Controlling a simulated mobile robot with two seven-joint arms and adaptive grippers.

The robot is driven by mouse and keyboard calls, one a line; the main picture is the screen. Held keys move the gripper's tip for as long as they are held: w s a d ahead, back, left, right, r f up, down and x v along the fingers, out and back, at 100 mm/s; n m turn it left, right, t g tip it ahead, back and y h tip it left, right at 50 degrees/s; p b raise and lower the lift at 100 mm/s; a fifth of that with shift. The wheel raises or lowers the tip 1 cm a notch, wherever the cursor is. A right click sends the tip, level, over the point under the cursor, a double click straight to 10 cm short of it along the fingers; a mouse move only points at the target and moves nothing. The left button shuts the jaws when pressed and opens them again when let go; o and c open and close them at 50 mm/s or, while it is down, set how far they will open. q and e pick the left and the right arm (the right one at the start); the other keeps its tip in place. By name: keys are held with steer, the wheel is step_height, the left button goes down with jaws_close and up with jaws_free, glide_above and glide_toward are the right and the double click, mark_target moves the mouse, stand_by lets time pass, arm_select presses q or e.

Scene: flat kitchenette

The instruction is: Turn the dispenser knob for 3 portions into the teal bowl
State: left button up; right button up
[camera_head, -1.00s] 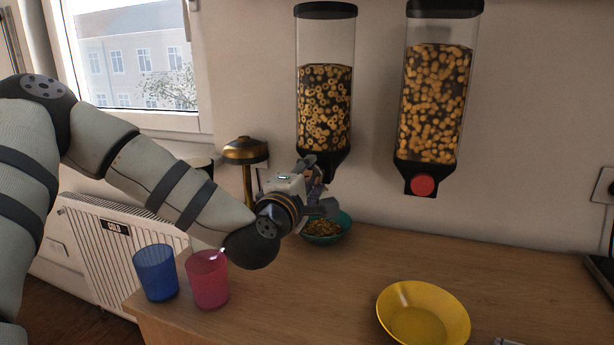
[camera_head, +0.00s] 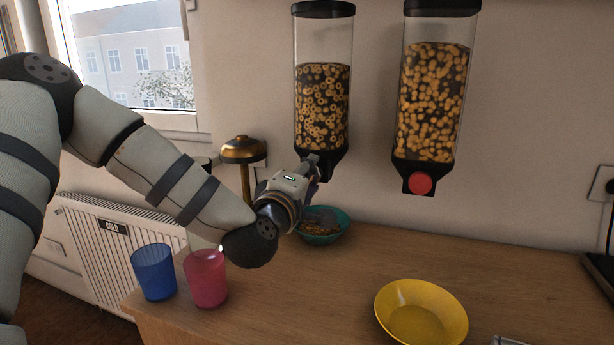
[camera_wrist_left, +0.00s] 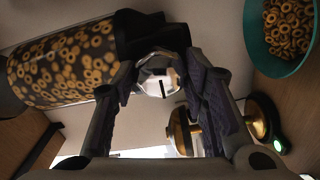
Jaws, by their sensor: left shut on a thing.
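The left dispenser (camera_head: 322,105) hangs on the wall, partly full of ring-shaped cereal. My left gripper (camera_head: 314,170) is at its black base, and my wrist hides most of the knob in the head view. In the left wrist view, the gripper (camera_wrist_left: 158,72) is shut on a pale knob (camera_wrist_left: 157,86) with a dark mark, one finger on each side. The teal bowl (camera_head: 322,239) stands on the counter below, partly hidden by my gripper. It also shows in the left wrist view (camera_wrist_left: 252,42), with ring cereal in it. My right gripper is not in view.
A second dispenser (camera_head: 431,100) with a red knob (camera_head: 420,183) hangs to the right. A yellow bowl (camera_head: 458,322) stands on the counter (camera_head: 500,262) at front. Blue (camera_head: 154,272) and pink (camera_head: 205,278) cups stand under my forearm. A brass-topped object (camera_head: 243,150) stands behind my wrist.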

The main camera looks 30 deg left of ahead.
arm_select(q)
steer(key=shift+r, duration=0.2)
steer(key=o, duration=1.2)
steer(key=shift+w+f, duration=0.1)
steer(key=shift+c, duration=0.2)
steer(key=v, duration=0.7)
steer(key=shift+s, duration=0.3)
